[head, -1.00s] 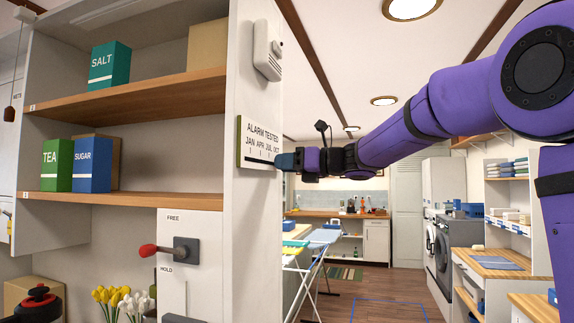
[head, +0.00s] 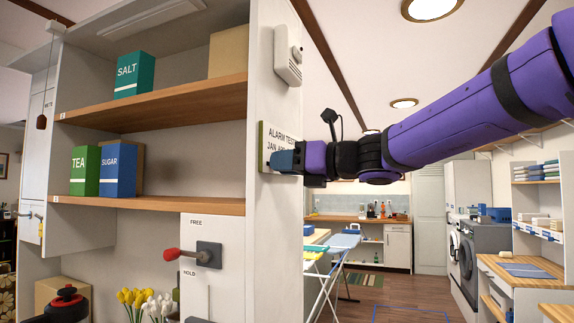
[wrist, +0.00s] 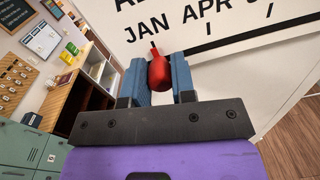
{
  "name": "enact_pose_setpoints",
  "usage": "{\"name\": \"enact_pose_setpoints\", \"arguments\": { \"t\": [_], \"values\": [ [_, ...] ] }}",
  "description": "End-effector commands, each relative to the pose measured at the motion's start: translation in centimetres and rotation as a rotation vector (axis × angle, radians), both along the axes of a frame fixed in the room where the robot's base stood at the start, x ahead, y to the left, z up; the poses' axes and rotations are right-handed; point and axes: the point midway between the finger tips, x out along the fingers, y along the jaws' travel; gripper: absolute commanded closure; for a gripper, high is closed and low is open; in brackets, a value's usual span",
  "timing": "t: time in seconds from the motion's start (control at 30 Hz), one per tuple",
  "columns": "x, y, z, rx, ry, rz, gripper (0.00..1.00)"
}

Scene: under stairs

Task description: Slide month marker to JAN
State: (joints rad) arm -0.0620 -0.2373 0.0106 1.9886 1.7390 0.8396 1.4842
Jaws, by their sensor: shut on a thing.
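The white board lettered ALARM TESTED (head: 264,140) hangs on the side panel of the shelf unit, with month names in a row. My gripper (head: 277,161) is at the board and covers part of its right side in the head view. In the wrist view, the red month marker (wrist: 159,74) is between the blue fingers of my gripper (wrist: 160,84), which are shut on it. Its narrow upper end lies just below the JAN lettering (wrist: 147,32). APR and its tick are to the right. The marker is hidden in the head view.
A white alarm (head: 289,58) is fixed above the board. Left of the panel are shelves with a SALT box (head: 134,74), a TEA box (head: 85,171) and a SUGAR box (head: 118,170). A red-knobbed lever (head: 187,254) is below. The floor at the right is open.

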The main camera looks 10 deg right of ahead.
Motion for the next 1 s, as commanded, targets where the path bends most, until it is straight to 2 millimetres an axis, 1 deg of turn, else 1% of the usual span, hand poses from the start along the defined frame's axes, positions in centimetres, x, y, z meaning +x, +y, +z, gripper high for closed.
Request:
{"name": "enact_pose_setpoints", "arguments": {
  "t": [0.17, 0.2, 0.27, 0.3, 0.57, 0.67, 0.77, 1.0],
  "values": [
    [-0.2, 0.2, -0.1, -0.001, 0.001, 0.007, 1.0],
    [-0.2, 0.2, -0.1, -0.001, 0.001, 0.007, 0.67],
    [-0.2, 0.2, -0.1, -0.001, 0.001, 0.007, 0.53],
    [-0.2, 0.2, -0.1, -0.001, 0.001, 0.007, 0.49],
    [-0.1, 0.1, 0.0, -0.001, 0.001, 0.005, 0.49],
    [-0.4, -0.3, 0.0, -0.002, 0.0, 0.004, 0.49],
    [-1.2, -1.3, 0.0, -0.002, -0.001, 0.004, 0.49],
    [-4.0, -4.8, 0.0, -0.002, -0.001, 0.004, 0.49]
  ]
}}
